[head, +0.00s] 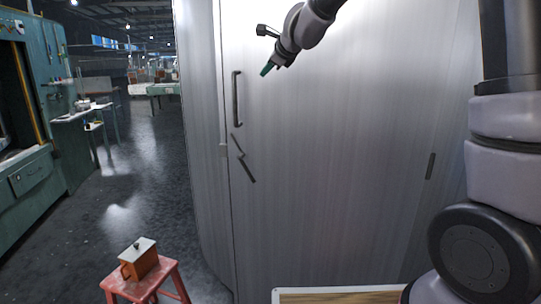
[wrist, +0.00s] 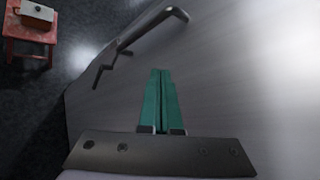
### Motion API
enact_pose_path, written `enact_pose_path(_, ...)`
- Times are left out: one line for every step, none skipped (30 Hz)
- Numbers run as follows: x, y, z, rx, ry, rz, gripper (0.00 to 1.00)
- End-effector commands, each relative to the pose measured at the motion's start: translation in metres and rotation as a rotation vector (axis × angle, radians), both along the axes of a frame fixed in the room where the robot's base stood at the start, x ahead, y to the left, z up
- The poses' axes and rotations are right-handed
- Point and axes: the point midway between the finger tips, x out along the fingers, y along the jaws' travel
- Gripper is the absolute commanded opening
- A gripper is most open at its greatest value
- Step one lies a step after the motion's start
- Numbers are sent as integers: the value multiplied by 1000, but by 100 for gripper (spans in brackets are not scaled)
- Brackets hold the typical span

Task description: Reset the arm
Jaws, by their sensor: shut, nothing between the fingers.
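My gripper (head: 266,70) is raised at the top middle of the head view, in front of the tall grey metal cabinet (head: 330,150). Its green fingers are pressed together with nothing between them, as the wrist view (wrist: 162,72) shows. The cabinet's dark vertical handle (head: 236,99) is to the lower left of the gripper, apart from it. The handle also shows in the wrist view (wrist: 150,27), beyond the fingertips. The cabinet door looks closed.
A red stool (head: 157,281) stands on the floor at the lower left with an orange-brown box with a pale lid (head: 140,259) on it. A wood-topped surface with a pale rim (head: 340,296) is at the bottom. Green machinery (head: 30,150) lines the left; the aisle floor (head: 140,160) is open.

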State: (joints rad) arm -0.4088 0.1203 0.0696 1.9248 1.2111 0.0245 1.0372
Motion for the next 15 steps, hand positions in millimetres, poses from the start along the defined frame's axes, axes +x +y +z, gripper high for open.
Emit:
enact_pose_path(-19, -24, 17, -79, -51, 61, 0)
enact_pose_path(-31, -36, 23, -130, -75, 101, 0)
enact_pose_path(-46, -51, 29, -203, -108, 155, 0)
enact_pose_path(-59, -63, 32, -258, -130, 195, 0)
enact_pose_path(-72, -75, 35, -313, -150, 235, 0)
enact_pose_path(-90, -90, 36, -390, -175, 285, 0)
enact_pose_path(-104, -102, 37, -446, -191, 323, 0)
enact_pose_path(-118, -114, 36, -505, -206, 361, 0)
enact_pose_path(-138, -129, 33, -582, -221, 410, 0)
enact_pose_path(-153, -141, 31, -639, -229, 446, 0)
enact_pose_path(-168, -152, 27, -696, -236, 483, 0)
enact_pose_path(-188, -167, 21, -773, -241, 531, 0)
enact_pose_path(-203, -178, 16, -829, -243, 567, 0)
enact_pose_path(-218, -189, 11, -883, -243, 602, 0)
enact_pose_path(-237, -202, 3, -951, -238, 647, 0)
